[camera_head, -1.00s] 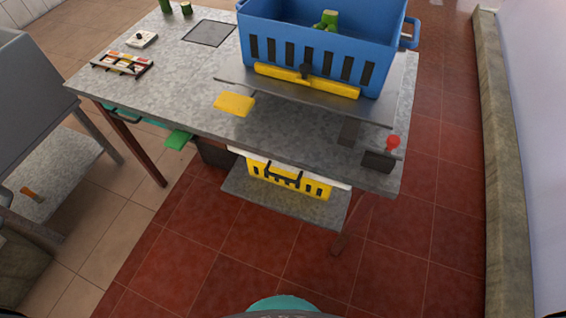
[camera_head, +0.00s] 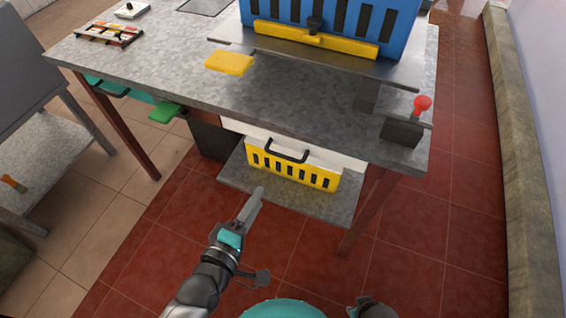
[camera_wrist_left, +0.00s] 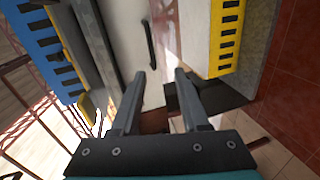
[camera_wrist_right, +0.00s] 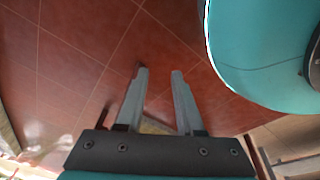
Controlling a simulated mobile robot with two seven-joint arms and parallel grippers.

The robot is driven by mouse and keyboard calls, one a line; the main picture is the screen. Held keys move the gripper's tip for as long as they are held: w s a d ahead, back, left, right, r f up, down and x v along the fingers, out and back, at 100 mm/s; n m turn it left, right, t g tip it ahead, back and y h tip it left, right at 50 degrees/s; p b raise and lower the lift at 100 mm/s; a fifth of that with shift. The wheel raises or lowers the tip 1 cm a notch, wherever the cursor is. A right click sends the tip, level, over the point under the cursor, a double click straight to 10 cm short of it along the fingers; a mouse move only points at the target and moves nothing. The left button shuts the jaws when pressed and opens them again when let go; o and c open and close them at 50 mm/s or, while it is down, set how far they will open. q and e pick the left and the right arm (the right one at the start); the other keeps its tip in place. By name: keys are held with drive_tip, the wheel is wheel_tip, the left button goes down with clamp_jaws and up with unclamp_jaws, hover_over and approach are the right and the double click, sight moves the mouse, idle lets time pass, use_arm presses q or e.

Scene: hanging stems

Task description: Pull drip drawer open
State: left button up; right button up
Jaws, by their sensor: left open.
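The drawer under the table shows as a white front (camera_head: 345,158) with a dark bar handle (camera_head: 287,152), partly hidden by a yellow slotted crate on the shelf below. The drawer looks shut. In the left wrist view the white front (camera_wrist_left: 122,38) and the dark handle (camera_wrist_left: 151,45) lie ahead of the fingers. My left gripper (camera_head: 257,194) is open and empty, in front of the lower shelf and apart from the handle; its fingers also show in the left wrist view (camera_wrist_left: 160,73). My right gripper (camera_wrist_right: 160,73) is open and empty over the red floor.
The yellow crate (camera_head: 268,168) stands on a low grey shelf (camera_head: 325,206). A blue crate (camera_head: 400,28) sits on the table above. A red knob (camera_head: 422,103) is at the table's right corner. A green tab (camera_head: 165,112) sticks out at left. The floor in front is clear.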

sight(283, 156)
use_arm(q)
drive_tip(key=shift+n, duration=0.3)
drive_tip(key=shift+d+r+b+x, duration=0.1)
drive_tip(key=shift+r+b+x, duration=0.2)
drive_tip(key=shift+b+x, duration=1.45)
drive_tip(key=shift+d+r+b+x, duration=0.15)
drive_tip(key=shift+r+x, duration=0.15)
drive_tip(key=shift+x, duration=3)
drive_tip(key=shift+r+b+x, duration=0.3)
drive_tip(key=shift+b+x, duration=0.65)
drive_tip(key=shift+x, duration=1.6)
use_arm(e)
drive_tip(key=w+a+r, duration=0.4)
drive_tip(key=w+r, duration=0.2)
drive_tip(key=r, duration=0.3)
drive_tip(key=shift+w+a+t, duration=0.2)
drive_tip(key=shift+w+t, duration=0.1)
drive_tip(key=shift+w, duration=0.1)
use_arm(q)
drive_tip(key=shift+w, duration=0.15)
clamp_jaws()
